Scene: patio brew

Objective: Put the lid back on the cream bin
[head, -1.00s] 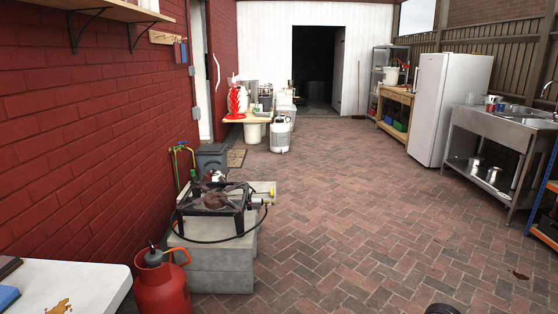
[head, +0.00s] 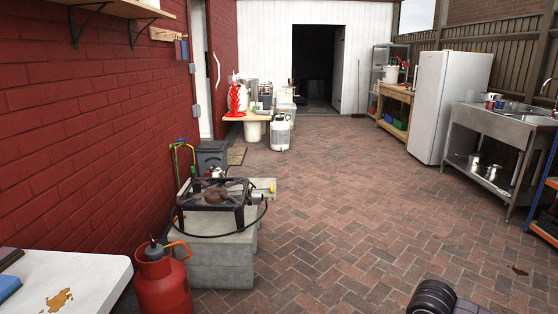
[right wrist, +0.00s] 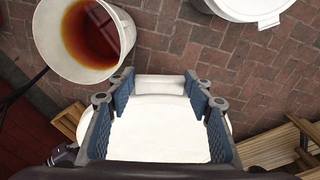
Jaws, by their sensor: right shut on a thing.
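My right gripper (right wrist: 157,84) is shut on a smooth white thing (right wrist: 158,128) with a raised rim, which looks like a lid. The fingers stand at its two sides in the right wrist view, and its lower part is hidden by the gripper. An open off-white bin (right wrist: 122,70) with amber-brown liquid inside is at the upper left of that view, apart from the held thing. I cannot tell for sure whether it is the cream bin. In the head view only part of my right arm shows at the bottom right. My left gripper is not in view.
A white lidded tub (right wrist: 250,8) stands on the brick paving in the right wrist view, near wooden slats (right wrist: 275,148). In the head view a burner (head: 213,193) on blocks and a red gas bottle (head: 162,285) stand left. The middle paving is clear.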

